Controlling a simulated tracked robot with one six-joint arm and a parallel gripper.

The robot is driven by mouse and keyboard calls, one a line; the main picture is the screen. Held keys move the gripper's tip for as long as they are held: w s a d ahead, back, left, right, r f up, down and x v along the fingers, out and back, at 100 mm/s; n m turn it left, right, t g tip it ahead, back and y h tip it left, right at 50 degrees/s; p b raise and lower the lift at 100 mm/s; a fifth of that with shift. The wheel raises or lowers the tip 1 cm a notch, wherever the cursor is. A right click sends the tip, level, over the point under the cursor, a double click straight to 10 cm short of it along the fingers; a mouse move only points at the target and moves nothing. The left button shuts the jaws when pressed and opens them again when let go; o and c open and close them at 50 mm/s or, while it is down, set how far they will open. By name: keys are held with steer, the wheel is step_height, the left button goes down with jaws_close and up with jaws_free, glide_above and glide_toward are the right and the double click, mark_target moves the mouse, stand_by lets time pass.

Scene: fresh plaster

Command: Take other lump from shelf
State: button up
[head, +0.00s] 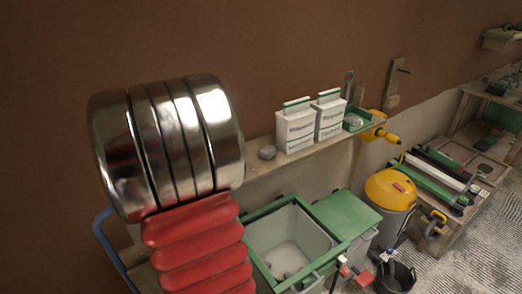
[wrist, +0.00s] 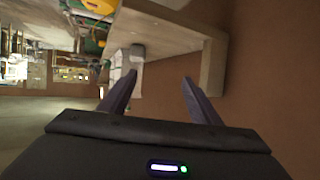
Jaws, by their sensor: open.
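A small grey lump (head: 267,152) sits on the wooden shelf (head: 256,170), near its left visible part and just left of two white boxes. In the wrist view a grey lump (wrist: 137,51) shows on the shelf (wrist: 165,40), beyond the left fingertip. My gripper (wrist: 159,77) is open, its two dark fingers apart with nothing between them. Its fingers point toward the shelf and stand short of the lump. The head view does not show the gripper; my shiny metal and red ribbed arm part fills its left side and hides part of the shelf.
Two white boxes (head: 296,130) (head: 329,118) with green tops stand right of the lump. A green tray (head: 356,121) and yellow tool (head: 373,127) are further right. Below are a green-framed grey bin (head: 287,238) and yellow vacuum (head: 390,190). The brown wall rises behind the shelf.

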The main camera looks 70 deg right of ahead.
steer(key=g, duration=0.2)
glide_toward(266, 149)
steer(key=shift+w+a+r+m+y, duration=0.15)
steer(key=shift+w+a+r+m, duration=0.1)
steer(key=shift+a, duration=0.3)
steer(key=shift+w+a+r+m+y, duration=0.15)
steer(key=shift+a+r, duration=0.1)
steer(key=shift+a, duration=0.3)
steer(key=shift+d, duration=0.1)
steer(key=x, duration=0.8)
steer(key=shift+w+d+f, duration=0.1)
steer(key=shift+d, duration=0.15)
steer(key=shift+x, duration=2.6)
steer(key=shift+c, duration=0.3)
steer(key=c, duration=1.2)
